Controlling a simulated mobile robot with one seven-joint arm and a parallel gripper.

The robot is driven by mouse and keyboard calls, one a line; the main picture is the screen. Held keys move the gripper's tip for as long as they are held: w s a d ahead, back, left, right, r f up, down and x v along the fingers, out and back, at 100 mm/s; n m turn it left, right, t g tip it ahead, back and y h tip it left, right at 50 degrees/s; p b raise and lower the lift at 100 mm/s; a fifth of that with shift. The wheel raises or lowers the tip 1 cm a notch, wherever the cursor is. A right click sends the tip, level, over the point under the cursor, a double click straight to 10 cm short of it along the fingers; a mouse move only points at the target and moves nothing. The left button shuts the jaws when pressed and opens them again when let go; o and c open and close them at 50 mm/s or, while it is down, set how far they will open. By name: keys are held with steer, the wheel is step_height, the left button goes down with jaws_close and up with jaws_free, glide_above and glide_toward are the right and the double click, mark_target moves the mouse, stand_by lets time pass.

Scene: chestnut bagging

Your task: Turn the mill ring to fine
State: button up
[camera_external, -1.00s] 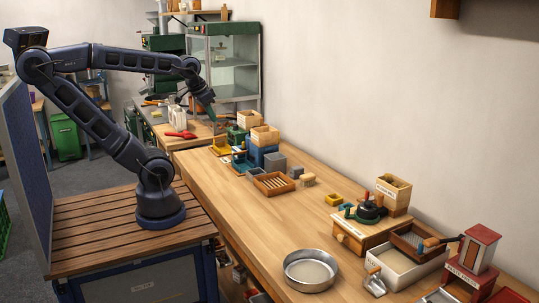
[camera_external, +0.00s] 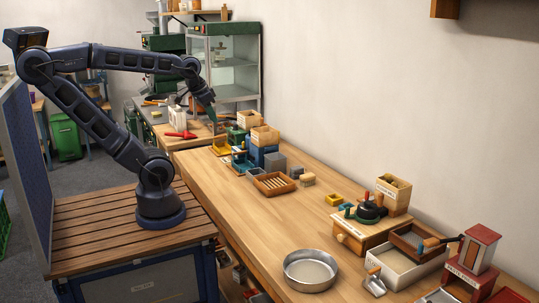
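A wooden box with a drawer knob (camera_external: 362,234) stands at the right of the long bench and looks like a hand mill. A dark round part with green and red pieces (camera_external: 369,210) sits on its top. A ring setting or mark cannot be read at this size. My gripper (camera_external: 213,119) is at the far end of the bench, well away from this box, above the green and yellow items. Its fingers are too small and dark to tell whether they are open or shut.
A metal pan (camera_external: 311,271) lies near the front edge. A slatted wooden tray (camera_external: 273,184) and grey blocks (camera_external: 275,161) stand mid-bench. A red-roofed box (camera_external: 474,258) and a white tray (camera_external: 405,265) stand at the right. The bench middle (camera_external: 285,220) is clear.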

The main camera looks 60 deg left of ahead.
steer(key=o, duration=0.3)
steer(key=shift+w+d+r, duration=0.15)
steer(key=shift+w, duration=0.15)
steer(key=shift+o, duration=0.3)
steer(key=w+d+r+m+g, duration=0.1)
steer(key=w+d+r+m, duration=0.1)
steer(key=w+d, duration=0.5)
steer(key=w, duration=0.3)
steer(key=shift+w+r, duration=0.25)
steer(key=shift+r, duration=0.1)
steer(key=w+d+f+m+g, duration=0.1)
steer(key=w+d+f, duration=0.1)
steer(key=w+d, duration=0.5)
steer(key=w+d+f+m+g, duration=0.1)
steer(key=w+d+f+m, duration=0.15)
steer(key=d, duration=0.75)
steer(key=w+d+f+m, duration=0.1)
steer(key=w+d+f, duration=0.1)
steer(key=w+d, duration=0.55)
steer(key=d+f+m+g, duration=0.1)
steer(key=d+f, duration=0.4)
steer(key=d, duration=0.3)
steer(key=d+f+g, duration=0.1)
steer(key=d+f, duration=0.3)
steer(key=d, duration=0.5)
step_height(320, 180, down, 10)
steer(key=shift+a+f, duration=0.15)
steer(key=shift+f, duration=0.1)
jaws_close()
